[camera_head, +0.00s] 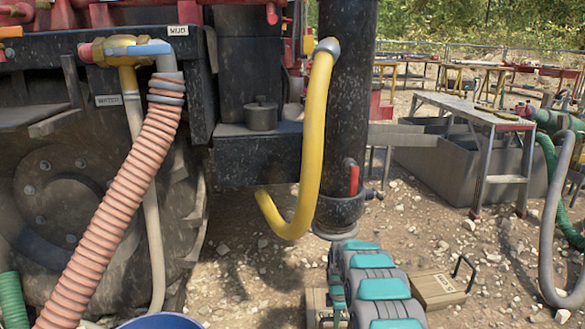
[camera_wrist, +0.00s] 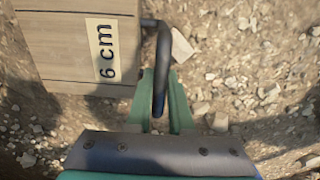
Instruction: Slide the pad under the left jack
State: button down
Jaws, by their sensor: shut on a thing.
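A wooden pad marked "6 cm" (camera_wrist: 70,50) lies on the ground at the upper left of the wrist view. Its black handle (camera_wrist: 161,75) runs between the teal fingers of my gripper (camera_wrist: 162,100), which is shut on it. In the head view, a wooden pad (camera_head: 317,302) left of my arm looks like this one; my arm hides part of it. The jack is the thick black column (camera_head: 340,110) in the middle of the head view. Its round foot (camera_head: 337,222) is beyond the pad and my arm. Only this jack shows clearly.
A second wooden pad (camera_head: 438,290) with a black handle lies right of my arm. A yellow hose (camera_head: 316,120) hangs beside the jack, and a ribbed orange hose (camera_head: 125,190) runs down at left. A grey tank (camera_head: 440,165) stands back right. Stony ground lies between.

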jog(key=w, duration=0.3)
dwell(0.6)
jog(key=shift+c, duration=1.6)
grip_release()
jog(key=shift+s, duration=0.1)
notch_tip(320, 180, up, 10)
jog(key=p, duration=0.1)
